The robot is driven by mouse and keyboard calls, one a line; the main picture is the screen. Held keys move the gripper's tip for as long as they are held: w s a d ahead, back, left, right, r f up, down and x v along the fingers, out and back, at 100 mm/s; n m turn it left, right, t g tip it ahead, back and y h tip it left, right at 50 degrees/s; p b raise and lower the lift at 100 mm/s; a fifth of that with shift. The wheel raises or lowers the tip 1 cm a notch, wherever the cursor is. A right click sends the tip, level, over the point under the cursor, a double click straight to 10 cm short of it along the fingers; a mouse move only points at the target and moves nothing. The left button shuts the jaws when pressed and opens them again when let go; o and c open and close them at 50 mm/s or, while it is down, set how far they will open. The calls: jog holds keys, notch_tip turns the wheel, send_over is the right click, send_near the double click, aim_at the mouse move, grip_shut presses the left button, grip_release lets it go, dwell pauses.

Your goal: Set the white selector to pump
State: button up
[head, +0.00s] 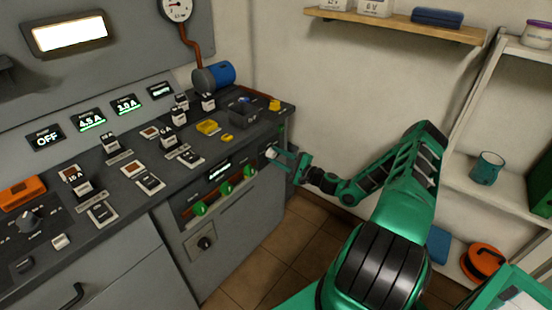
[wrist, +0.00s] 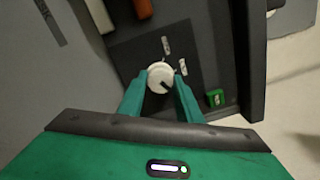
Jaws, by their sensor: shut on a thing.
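The white selector (wrist: 158,72) is a round knob on a dark panel. It has a dark mark at its lower right side in the wrist view. Two small white labels (wrist: 166,45) sit above and to the right of it; their words are too small to read. My gripper (wrist: 160,84) is shut on the selector, with one green finger on each side. In the head view my gripper (head: 272,160) is at the right end of the console's front face, and the selector (head: 271,153) shows as a small white spot at the fingertips.
The grey console (head: 225,221) carries several switches and displays on top. Green-handled levers (head: 225,188) and a black knob (head: 206,243) are on its front, left of my gripper. A small green block (wrist: 215,98) is right of the selector. Shelves (head: 480,187) stand at the right.

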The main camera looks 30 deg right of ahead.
jog(key=shift+d+f, duration=0.1)
jog(key=shift+f, duration=0.05)
jog(key=o, duration=0.9)
jog(key=shift+o, duration=0.7)
jog(key=v, duration=1)
jog(key=shift+s+d, duration=0.15)
jog(key=shift+s, duration=0.2)
